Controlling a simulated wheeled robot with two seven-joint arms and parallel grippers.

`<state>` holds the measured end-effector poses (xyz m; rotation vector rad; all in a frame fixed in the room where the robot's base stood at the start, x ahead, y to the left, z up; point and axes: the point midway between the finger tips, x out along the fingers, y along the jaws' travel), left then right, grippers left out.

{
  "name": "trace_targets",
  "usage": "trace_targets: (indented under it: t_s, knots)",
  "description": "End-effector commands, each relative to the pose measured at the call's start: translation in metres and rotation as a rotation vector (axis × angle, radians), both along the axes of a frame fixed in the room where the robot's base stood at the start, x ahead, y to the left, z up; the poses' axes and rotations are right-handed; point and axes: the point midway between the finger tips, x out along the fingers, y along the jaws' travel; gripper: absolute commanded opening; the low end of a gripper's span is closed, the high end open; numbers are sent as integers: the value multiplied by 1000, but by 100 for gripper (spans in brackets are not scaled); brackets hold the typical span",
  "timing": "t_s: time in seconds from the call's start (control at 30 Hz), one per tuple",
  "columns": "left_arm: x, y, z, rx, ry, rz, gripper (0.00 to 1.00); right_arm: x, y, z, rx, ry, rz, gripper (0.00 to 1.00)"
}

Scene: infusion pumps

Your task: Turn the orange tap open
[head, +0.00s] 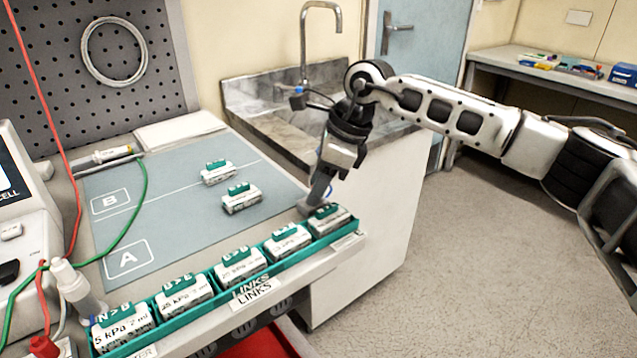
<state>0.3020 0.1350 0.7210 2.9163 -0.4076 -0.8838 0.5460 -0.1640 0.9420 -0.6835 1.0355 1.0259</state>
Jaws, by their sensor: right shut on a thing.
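No orange tap shows in the head view. My right gripper (312,206) points down at the far right end of the green tray (215,311). It is shut, with its fingertips at the back edge of the rightmost white link block with a green top (331,220). That block sits in the tray, and the fingers partly cover its left end; the exact grip is hard to see. My left gripper is not in view.
Several more labelled blocks (238,267) fill the tray along the bench's front edge. Two similar blocks (241,198) stand on the grey mat (165,224). A sink with a metal faucet (303,40) is behind. Red and green tubes run at the left.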

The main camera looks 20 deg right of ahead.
Motion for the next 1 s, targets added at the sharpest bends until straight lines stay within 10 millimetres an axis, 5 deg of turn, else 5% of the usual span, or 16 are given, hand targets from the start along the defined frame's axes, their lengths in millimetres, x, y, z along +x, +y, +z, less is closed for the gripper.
trace_targets:
  t_s: [0.67,0.7,0.77,1.0]
  knots:
    - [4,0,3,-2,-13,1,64,1,0,2,0,-5,68,17]
    - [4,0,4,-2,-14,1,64,1,0,2,0,-5,68,45]
    - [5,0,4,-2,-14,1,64,1,0,1,0,-5,68,62]
    - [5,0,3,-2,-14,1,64,1,0,1,-1,-2,67,62]
